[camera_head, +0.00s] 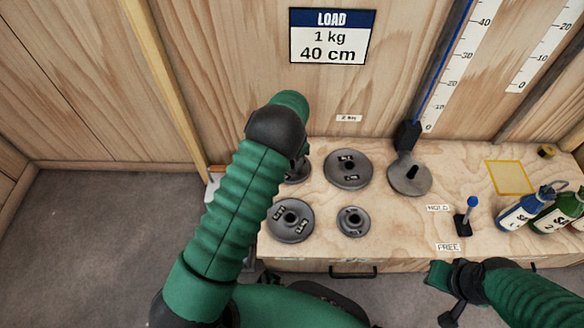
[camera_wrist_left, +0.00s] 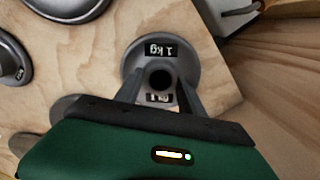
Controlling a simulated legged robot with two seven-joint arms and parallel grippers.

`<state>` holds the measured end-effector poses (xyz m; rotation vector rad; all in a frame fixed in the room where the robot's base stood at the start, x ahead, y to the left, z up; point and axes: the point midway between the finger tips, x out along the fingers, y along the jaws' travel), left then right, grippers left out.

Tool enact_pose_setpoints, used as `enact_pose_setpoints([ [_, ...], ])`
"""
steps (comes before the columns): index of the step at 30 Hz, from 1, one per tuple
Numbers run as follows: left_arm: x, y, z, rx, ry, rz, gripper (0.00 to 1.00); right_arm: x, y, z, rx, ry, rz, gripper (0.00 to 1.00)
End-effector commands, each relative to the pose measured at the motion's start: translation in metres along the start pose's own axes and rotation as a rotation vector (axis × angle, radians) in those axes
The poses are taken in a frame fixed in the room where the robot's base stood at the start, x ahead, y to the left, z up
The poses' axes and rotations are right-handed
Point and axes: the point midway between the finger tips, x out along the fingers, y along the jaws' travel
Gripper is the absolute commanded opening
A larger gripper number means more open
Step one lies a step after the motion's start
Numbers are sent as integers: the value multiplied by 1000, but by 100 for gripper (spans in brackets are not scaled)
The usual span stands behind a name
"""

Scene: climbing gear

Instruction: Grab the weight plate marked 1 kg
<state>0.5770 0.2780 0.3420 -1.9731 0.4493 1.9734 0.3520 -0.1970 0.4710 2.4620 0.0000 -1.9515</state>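The grey weight plate marked 1 kg (camera_wrist_left: 185,58) lies on the wooden bench top in the left wrist view, its label facing up. In the head view only part of a plate (camera_head: 298,172) shows beside my left gripper (camera_head: 300,160), whose arm hides the rest. In the left wrist view my left gripper (camera_wrist_left: 160,88) has its fingers apart, one on each side of the plate's central hub. I cannot tell whether they touch it. My right gripper (camera_head: 455,300) is at the lower right, in front of the bench, away from the plates; its fingers are unclear.
Other plates lie close by: a large one (camera_head: 348,182), a left front one (camera_head: 282,233) and a small one (camera_head: 355,231). A plate on a post (camera_head: 410,188), a blue-tipped lever (camera_head: 467,208) and bottles (camera_head: 520,212) stand right. A sign (camera_head: 330,48) reads LOAD 1 kg 40 cm.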

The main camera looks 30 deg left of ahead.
Motion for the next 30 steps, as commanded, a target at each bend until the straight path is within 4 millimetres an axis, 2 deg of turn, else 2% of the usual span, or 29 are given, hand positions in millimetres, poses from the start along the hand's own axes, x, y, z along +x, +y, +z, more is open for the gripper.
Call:
enact_pose_setpoints([
  [1,1,0,0,0,-1,1,28,0,0,0,0,0,0,20],
  [6,1,0,0,0,-1,1,5,0,0,0,0,0,0,20],
  [8,1,0,0,0,-1,1,0,0,0,0,0,0,0,20],
  [20,-2,0,0,0,1,-1,0,-1,0,0,0,0,0,20],
  [23,-12,0,0,-1,2,-1,0,-8,0,-2,0,0,0,20],
  [30,-67,-1,-1,-1,5,-3,0,-42,0,-10,0,0,0,20],
])
